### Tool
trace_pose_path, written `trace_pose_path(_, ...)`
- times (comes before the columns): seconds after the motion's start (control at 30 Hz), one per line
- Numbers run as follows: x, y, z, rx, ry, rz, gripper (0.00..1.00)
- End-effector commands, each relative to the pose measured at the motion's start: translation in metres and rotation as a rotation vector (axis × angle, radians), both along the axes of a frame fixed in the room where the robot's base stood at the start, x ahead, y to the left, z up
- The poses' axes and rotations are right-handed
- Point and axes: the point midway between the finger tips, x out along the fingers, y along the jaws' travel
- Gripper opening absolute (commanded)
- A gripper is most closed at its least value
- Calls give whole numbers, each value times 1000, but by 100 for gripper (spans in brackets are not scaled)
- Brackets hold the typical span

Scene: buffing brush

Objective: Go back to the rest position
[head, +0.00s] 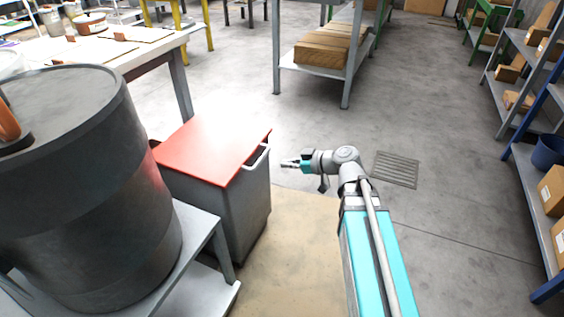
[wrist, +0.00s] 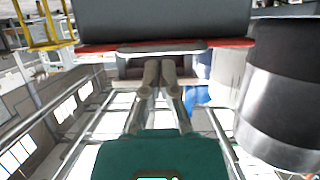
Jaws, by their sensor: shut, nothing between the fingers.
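My gripper (head: 284,163) is shut and empty. It points left from the end of my arm, in the air to the right of the red-topped cart (head: 212,150). In the wrist view, the two fingertips of my gripper (wrist: 160,72) are close together, with nothing between them. They face the grey side and red edge of the cart (wrist: 162,22), and a gap seems to remain, though its size is hard to tell. No buffing brush can be made out in either view.
A large dark drum (head: 95,190) stands on a metal stand (head: 207,232) at left. A white-topped table (head: 150,52) is behind the cart. A shelf with cardboard boxes (head: 550,190) lines the right. Open floor (head: 440,130) lies beyond my arm, with a floor grate (head: 396,169).

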Motion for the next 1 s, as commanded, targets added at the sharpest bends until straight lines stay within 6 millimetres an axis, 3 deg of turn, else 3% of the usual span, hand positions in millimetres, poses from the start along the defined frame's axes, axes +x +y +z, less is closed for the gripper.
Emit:
trace_pose_path(0.67,-2,-2,-1,-7,18,-3,0)
trace_pose_path(1.0,-26,-7,-13,-127,291,-57,0)
